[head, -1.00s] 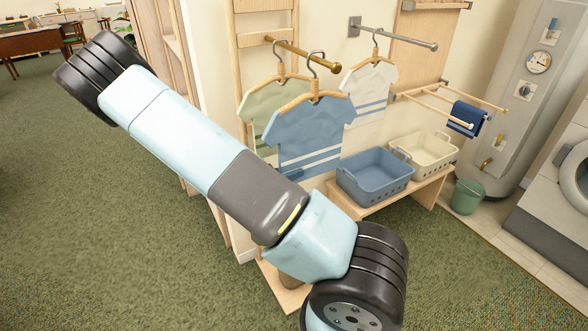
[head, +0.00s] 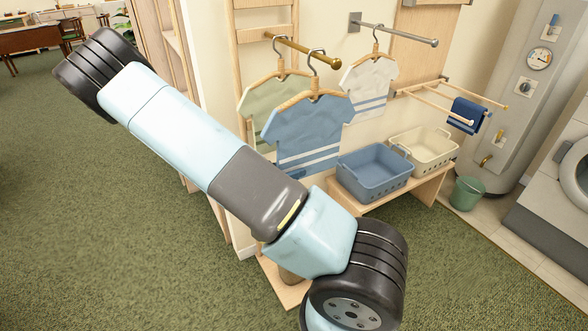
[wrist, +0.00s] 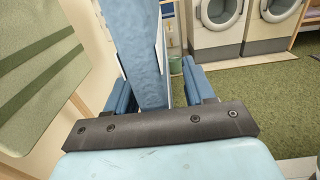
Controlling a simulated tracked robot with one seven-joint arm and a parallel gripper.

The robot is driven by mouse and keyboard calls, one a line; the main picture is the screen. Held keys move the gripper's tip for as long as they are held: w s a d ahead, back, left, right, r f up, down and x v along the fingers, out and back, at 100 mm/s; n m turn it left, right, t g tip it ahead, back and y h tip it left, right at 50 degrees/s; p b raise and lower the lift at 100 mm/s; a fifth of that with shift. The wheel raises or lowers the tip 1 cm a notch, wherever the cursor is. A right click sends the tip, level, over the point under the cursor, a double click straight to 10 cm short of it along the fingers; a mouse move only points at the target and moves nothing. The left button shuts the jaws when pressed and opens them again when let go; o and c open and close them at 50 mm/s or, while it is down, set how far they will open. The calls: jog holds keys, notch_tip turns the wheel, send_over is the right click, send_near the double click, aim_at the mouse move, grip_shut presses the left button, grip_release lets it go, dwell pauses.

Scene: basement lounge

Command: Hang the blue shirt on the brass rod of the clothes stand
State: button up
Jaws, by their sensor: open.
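The blue shirt (head: 308,132), with white stripes near its hem, is on a wooden hanger in the head view. Its hook (head: 318,54) loops at the brass rod (head: 296,47), near the front end, and the shirt hangs down in front of a green shirt (head: 262,108). In the wrist view the blue shirt (wrist: 142,55) shows edge-on as a narrow strip between the fingers. My gripper (wrist: 158,82) is open, with one finger on each side of the shirt; contact cannot be told. My gripper is hidden in the head view.
A steel rod (head: 398,33) to the right bears a white shirt (head: 366,88). Blue (head: 376,183) and cream (head: 424,158) baskets stand on a bench below. A folding rack with a navy cloth (head: 467,115) is farther right. Green carpet (head: 130,240) is open at left.

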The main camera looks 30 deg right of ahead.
jog(key=a, duration=1.4)
jog(key=s+r+m+t+y, duration=0.1)
jog(key=s+r+m+y, duration=0.5)
jog(key=r, duration=0.4)
jog(key=s+d+r+m+t+y, duration=0.1)
jog(key=s+r+m+t+y, duration=0.1)
jog(key=s+r+m+y, duration=0.4)
jog(key=s+d+r+m+t+y, duration=0.1)
jog(key=s+r+m+y, duration=0.5)
jog(key=r, duration=1)
jog(key=shift+s+d+r+t, duration=0.25)
jog(key=shift+s+t, duration=0.25)
jog(key=shift+s, duration=1.25)
jog(key=shift+c, duration=0.3)
jog(key=shift+c, duration=0.7)
